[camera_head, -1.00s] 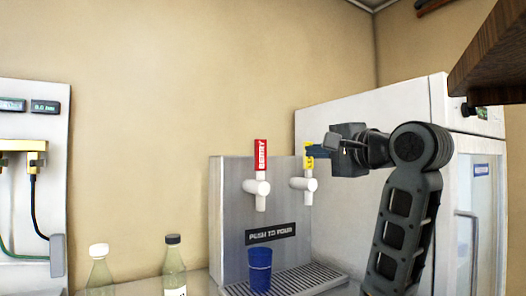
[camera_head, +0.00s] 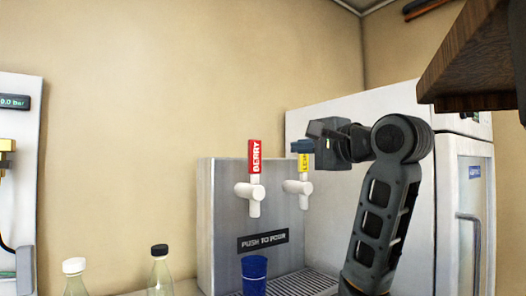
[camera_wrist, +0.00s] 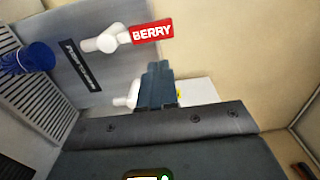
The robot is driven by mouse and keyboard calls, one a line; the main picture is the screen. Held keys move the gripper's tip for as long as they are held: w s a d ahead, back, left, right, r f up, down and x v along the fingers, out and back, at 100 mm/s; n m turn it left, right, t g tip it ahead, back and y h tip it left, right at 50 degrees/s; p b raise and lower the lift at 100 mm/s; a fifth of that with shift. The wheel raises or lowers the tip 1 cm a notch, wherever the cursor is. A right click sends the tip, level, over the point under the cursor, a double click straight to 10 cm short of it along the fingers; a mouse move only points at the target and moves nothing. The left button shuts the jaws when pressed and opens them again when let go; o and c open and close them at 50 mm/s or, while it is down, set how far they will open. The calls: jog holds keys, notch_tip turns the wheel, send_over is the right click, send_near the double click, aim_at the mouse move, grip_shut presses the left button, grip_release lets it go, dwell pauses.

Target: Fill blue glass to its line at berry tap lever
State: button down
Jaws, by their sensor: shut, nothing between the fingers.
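The blue glass (camera_head: 254,274) stands upright below the berry tap (camera_head: 250,193) of the steel dispenser; it also shows at the left of the wrist view (camera_wrist: 34,57). The red berry lever (camera_head: 254,157) stands upright; its label reads clearly in the wrist view (camera_wrist: 152,32). My gripper (camera_head: 301,146) is shut and empty, in front of the yellow lever (camera_head: 304,161), to the right of the berry lever and apart from it. In the wrist view its closed fingers (camera_wrist: 157,80) partly hide the yellow lever and its tap. The level in the glass cannot be seen.
The second white tap (camera_head: 299,187) is close beside the berry tap. A drip grille (camera_head: 315,282) lies under the taps. Two bottles (camera_head: 160,275) stand to the left. A white cabinet (camera_head: 345,125) is behind my arm, and a wooden shelf (camera_head: 470,60) overhangs at upper right.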

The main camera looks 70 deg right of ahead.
aim_at(257, 145)
jog(key=p+x, duration=0.1)
jog(key=x, duration=1.3)
jog(key=shift+a+p, duration=0.1)
jog(key=shift+p, duration=0.3)
jog(key=p, duration=0.1)
jog(key=r+p, duration=0.1)
jog(key=shift+w+p, duration=0.25)
jog(key=shift+p, duration=0.05)
jog(key=w+d+g+y+p, duration=0.1)
jog(key=g+p, duration=0.1)
jog(key=p, duration=0.4)
jog(key=shift+w+r+y+p, duration=0.2)
jog(key=shift+y+p, duration=0.1)
jog(key=shift+p, duration=0.1)
jog(key=p+x, duration=0.1)
jog(key=p, duration=0.1)
jog(key=shift+w+d+p, duration=0.2)
jog(key=shift+w+p, duration=0.1)
jog(key=shift+w, duration=0.05)
jog(key=shift+w+d+f, duration=0.15)
jog(key=shift+d+f, duration=0.05)
jog(key=shift+w+a+f, duration=0.1)
dwell(2.6)
